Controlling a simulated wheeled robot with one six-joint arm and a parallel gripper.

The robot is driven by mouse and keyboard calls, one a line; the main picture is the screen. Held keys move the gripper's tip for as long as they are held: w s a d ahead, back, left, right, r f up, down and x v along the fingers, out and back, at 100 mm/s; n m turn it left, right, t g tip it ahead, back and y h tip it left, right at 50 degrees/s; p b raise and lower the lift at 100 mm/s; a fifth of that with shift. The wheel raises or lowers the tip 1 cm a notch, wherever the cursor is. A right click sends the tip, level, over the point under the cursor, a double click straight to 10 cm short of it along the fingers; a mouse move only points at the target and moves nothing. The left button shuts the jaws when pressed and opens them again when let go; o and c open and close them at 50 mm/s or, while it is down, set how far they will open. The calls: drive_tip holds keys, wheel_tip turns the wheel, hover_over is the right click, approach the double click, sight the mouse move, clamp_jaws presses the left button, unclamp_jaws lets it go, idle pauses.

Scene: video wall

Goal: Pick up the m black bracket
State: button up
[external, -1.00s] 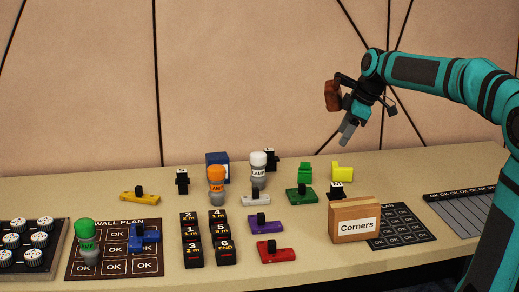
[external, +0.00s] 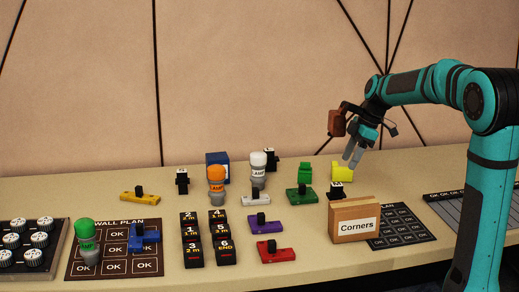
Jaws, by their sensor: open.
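Several small black pieces stand on the table, and their markings are too small to read. One black bracket (external: 337,190) stands behind the Corners box, its lower part hidden by the box. Another black bracket (external: 271,159) stands at the back, partly hidden by the white lamp. A third black bracket (external: 182,181) stands at the left, near the yellow piece. I cannot tell which is the m one. My gripper (external: 352,157) is open and empty, pointing down above the table, by the yellow block and above the bracket behind the box.
The cardboard Corners box (external: 355,222) stands in front of the nearest bracket. A yellow block (external: 342,172) and a green block (external: 305,173) are close by. Lamps, including a white lamp (external: 258,168), stand mid-table. The table's back right (external: 420,175) is clear.

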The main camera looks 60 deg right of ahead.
sight(337, 184)
drive_tip(key=x, duration=0.4)
drive_tip(key=shift+a+f, duration=0.1)
drive_tip(key=shift+f, duration=0.1)
drive_tip(key=shift+a+x, duration=0.15)
drive_tip(key=shift+x, duration=1.15)
drive_tip(key=shift+a+x, duration=0.2)
drive_tip(key=shift+x, duration=1.1)
drive_tip(key=shift+r, duration=0.1)
drive_tip(key=shift+c, duration=0.4)
clamp_jaws()
